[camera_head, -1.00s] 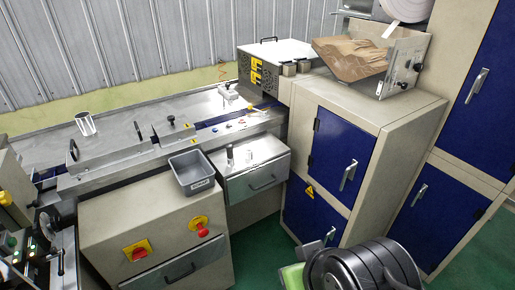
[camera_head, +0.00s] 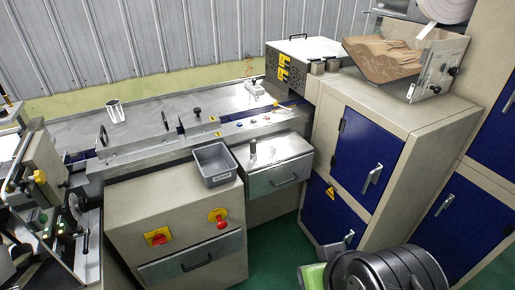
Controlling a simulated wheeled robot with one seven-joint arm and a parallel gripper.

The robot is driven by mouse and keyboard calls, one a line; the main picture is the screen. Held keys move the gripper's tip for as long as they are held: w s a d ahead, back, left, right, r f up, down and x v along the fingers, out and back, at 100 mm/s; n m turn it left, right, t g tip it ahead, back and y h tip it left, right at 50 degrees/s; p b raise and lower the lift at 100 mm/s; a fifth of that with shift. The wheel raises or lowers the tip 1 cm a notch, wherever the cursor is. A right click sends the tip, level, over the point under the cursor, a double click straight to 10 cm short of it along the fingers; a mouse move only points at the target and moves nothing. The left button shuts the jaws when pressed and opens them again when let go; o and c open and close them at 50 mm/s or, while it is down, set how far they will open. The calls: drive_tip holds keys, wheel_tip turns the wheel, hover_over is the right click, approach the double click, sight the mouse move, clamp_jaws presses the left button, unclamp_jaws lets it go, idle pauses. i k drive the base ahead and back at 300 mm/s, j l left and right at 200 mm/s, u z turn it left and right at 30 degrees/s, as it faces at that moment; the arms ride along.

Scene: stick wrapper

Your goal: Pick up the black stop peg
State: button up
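A small dark upright peg (camera_head: 253,147), which looks like the black stop peg, stands on the silver top of the drawer unit (camera_head: 290,149). A second, shorter small piece shows just right of it, too small to make out. The peg is apart from the grey bin to its left. No gripper fingers show in this view, so I cannot tell where my gripper is relative to the peg or whether it is open.
A grey labelled bin (camera_head: 214,164) sits left of the peg on the beige control box (camera_head: 150,205). The conveyor rail (camera_head: 150,153) runs behind. A tall beige cabinet (camera_head: 385,115) with blue doors (camera_head: 365,160) rises at right. A dark rounded form (camera_head: 390,270) fills the bottom right.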

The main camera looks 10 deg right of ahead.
sight(253, 142)
drive_tip(key=i+l+u, duration=0.15)
drive_tip(key=u, duration=0.25)
drive_tip(key=i+l+u, duration=0.25)
drive_tip(key=u, duration=0.2)
drive_tip(key=i+l+u, duration=0.4)
drive_tip(key=l+u, duration=0.25)
drive_tip(key=u, duration=0.2)
drive_tip(key=i+l+u, duration=0.15)
drive_tip(key=l+u, duration=0.25)
